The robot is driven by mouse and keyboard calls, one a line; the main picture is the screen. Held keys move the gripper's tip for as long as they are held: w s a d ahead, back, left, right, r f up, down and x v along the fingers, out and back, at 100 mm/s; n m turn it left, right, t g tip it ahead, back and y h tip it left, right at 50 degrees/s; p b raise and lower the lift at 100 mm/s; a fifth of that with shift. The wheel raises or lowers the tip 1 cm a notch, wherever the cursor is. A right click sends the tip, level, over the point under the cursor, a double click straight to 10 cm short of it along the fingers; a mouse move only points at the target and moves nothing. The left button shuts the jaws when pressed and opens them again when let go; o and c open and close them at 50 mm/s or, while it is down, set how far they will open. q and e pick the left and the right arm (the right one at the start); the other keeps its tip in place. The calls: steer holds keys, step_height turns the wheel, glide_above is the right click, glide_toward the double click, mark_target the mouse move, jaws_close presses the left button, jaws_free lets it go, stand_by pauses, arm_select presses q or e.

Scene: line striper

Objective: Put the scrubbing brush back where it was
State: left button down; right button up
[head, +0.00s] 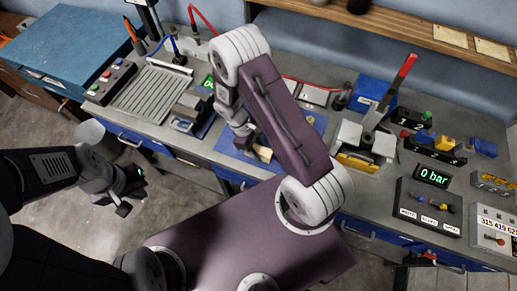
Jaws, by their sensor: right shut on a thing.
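My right gripper (246,143) points down over a blue mat (226,147) on the workbench, in the middle of the head view. It is shut on a small tan, wood-coloured thing (264,154), which looks like the scrubbing brush. The gripper and arm cover part of it, and I cannot tell whether it touches the mat. My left gripper (128,195) is empty and low at the left, over the floor in front of the bench. Its dark fingers look apart.
A ribbed grey tray (150,95) and a button box (110,82) stand left of the mat. Right of it are a red-handled lever device (385,100) and a "0 bar" gauge box (425,205). A wooden shelf (400,30) runs above the bench's back.

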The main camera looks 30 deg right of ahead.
steer(key=shift+w+f, duration=0.15)
steer(key=shift+f, duration=0.15)
steer(key=o, duration=1.3)
